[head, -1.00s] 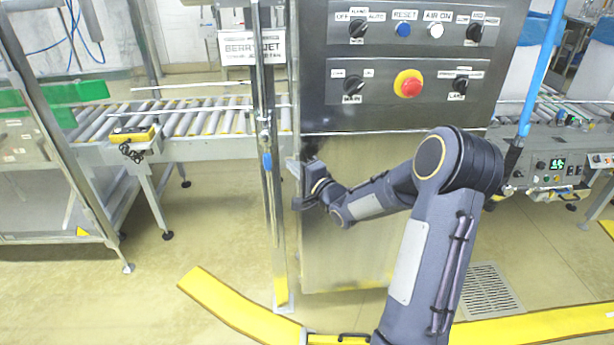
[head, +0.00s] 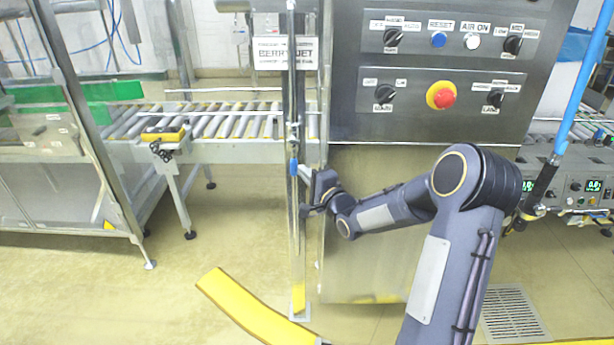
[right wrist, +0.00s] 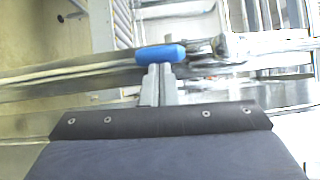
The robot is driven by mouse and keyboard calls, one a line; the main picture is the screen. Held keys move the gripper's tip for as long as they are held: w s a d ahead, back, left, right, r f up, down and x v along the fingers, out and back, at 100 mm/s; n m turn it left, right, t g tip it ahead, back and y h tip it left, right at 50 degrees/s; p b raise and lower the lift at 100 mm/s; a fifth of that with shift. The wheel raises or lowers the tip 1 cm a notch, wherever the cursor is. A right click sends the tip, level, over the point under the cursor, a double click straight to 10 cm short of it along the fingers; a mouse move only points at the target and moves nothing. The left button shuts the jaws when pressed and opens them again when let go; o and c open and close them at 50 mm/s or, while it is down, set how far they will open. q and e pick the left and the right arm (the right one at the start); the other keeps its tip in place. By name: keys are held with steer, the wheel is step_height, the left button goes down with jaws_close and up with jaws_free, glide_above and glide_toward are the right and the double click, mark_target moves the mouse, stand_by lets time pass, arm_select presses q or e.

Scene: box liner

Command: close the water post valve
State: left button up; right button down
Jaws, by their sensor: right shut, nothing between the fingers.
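The water post (head: 298,230) is a thin upright metal pole left of the control cabinet. Its valve has a small blue handle (head: 294,166) that hangs upright along the pole. The handle also shows in the right wrist view (right wrist: 160,53), lying across the fingertips. My right gripper (head: 304,173) is just right of the handle, at its height, pointing left. In the right wrist view, its fingers (right wrist: 160,70) are together and empty, their tips right at the handle's edge. I cannot tell whether they touch it. My left gripper is out of view.
The steel control cabinet (head: 370,240), with knobs and a red emergency button (head: 441,95), stands right behind my right arm. A roller conveyor (head: 215,125) runs behind the post. A curved yellow floor barrier (head: 250,305) lies in front.

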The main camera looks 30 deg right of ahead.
steer(key=shift+f, duration=0.1)
steer(key=w+a+r+m+t+h+b, duration=0.2)
steer(key=a+m+h+b, duration=0.2)
steer(key=m+b, duration=0.4)
steer(key=w+a+r+m+t+h+b, duration=0.2)
steer(key=m+b, duration=0.6)
steer(key=b, duration=1.2)
steer(key=shift+w+a+r+m+t+h, duration=0.3)
steer(key=shift+w+a+h, duration=0.65)
steer(key=shift+a, duration=0.7)
steer(key=shift+s, duration=0.1)
